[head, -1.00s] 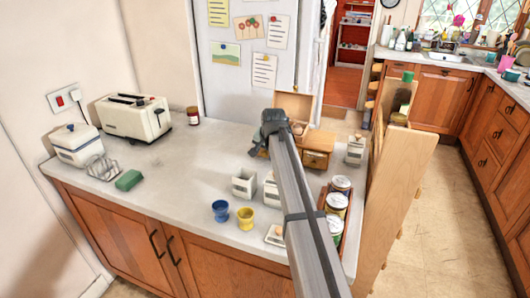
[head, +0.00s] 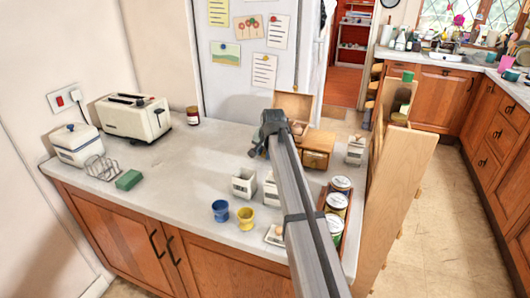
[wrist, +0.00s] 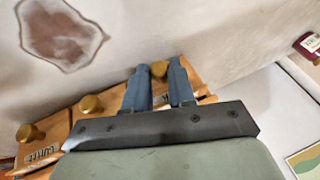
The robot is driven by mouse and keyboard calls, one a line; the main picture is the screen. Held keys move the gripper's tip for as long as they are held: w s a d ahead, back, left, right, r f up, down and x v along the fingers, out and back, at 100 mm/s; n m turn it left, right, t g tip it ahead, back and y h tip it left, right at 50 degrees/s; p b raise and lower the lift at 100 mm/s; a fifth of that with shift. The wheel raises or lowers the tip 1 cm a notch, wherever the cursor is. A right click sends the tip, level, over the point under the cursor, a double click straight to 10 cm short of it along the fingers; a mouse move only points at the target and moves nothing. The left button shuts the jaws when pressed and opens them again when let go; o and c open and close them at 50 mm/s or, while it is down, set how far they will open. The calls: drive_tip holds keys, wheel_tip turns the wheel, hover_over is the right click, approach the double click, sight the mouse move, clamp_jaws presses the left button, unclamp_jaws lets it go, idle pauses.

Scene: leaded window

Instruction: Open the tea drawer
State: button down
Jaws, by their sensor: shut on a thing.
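A small wooden drawer cabinet (head: 318,149) stands on the worktop in the head view, partly behind my arm. In the wrist view its wooden fronts carry round brass knobs in a row, one at the left (wrist: 27,132) and one in the middle (wrist: 90,104). My gripper (wrist: 159,84) is shut on the third brass knob (wrist: 159,69), which shows between its two fingertips. A label shows below the left knob, but I cannot read it clearly. The gripper's body hides most of the held drawer's front, so I cannot tell how far it stands out. In the head view my gripper (head: 268,130) is left of the cabinet.
A box with a raised lid (head: 293,106) is behind my gripper. White canisters (head: 244,182), a blue egg cup (head: 220,210), a yellow egg cup (head: 246,217) and a tray of tins (head: 339,200) stand nearby.

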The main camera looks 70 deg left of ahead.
drive_tip(key=s+d, duration=0.6)
drive_tip(key=shift+s+d, duration=0.15)
drive_tip(key=c, duration=0.9)
unclamp_jaws()
drive_tip(key=shift+c, duration=0.2)
drive_tip(key=w+v, duration=0.1)
drive_tip(key=v, duration=1.2)
drive_tip(key=shift+s+d+r, duration=0.15)
drive_tip(key=shift+s+r, duration=0.25)
drive_tip(key=shift+s, duration=0.1)
